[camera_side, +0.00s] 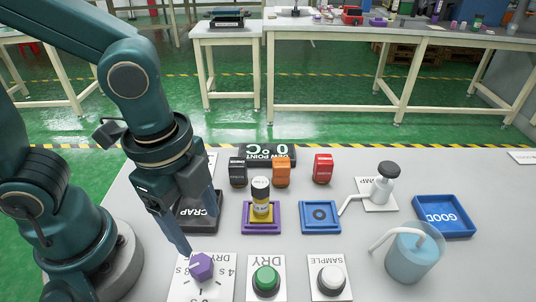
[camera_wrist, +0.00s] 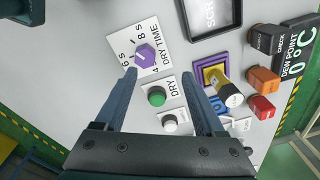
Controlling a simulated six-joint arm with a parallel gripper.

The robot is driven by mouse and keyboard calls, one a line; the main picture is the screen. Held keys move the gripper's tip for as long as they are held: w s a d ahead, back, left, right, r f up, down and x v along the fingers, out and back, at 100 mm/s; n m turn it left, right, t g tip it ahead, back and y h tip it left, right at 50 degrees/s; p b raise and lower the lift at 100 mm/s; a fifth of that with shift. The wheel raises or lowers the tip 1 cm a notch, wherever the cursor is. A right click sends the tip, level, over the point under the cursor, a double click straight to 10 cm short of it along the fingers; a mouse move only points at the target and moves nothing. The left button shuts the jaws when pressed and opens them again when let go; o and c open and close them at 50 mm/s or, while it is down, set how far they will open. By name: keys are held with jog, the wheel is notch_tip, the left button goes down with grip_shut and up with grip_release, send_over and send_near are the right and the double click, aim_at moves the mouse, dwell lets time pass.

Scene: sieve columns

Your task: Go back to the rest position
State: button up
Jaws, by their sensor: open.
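My gripper (camera_side: 192,222) is open and empty, its fingers pointing down near the left side of the table. In the side view its fingertips are close above and beside the purple knob (camera_side: 201,266) on the dry-time dial plate. In the wrist view the gap between my fingers (camera_wrist: 165,88) lies over the table near the green DRY button (camera_wrist: 157,97), with the purple knob (camera_wrist: 145,53) beyond the left fingertip. Whether a finger touches the knob cannot be told.
A black SCRAP tray (camera_side: 186,224) stands behind my gripper. A yellow-black vial (camera_side: 261,196) stands upright on a purple-rimmed pad (camera_side: 261,229).

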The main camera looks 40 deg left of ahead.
jog(key=w+a+r+n+t, duration=0.1)
jog(key=a+r+n+t, duration=0.3)
jog(key=n, duration=1)
jog(key=a+r, duration=0.2)
jog(key=a, duration=0.2)
jog(key=shift+w+r+t, duration=0.3)
jog(key=shift+w+t, duration=0.05)
jog(key=shift+t, duration=0.05)
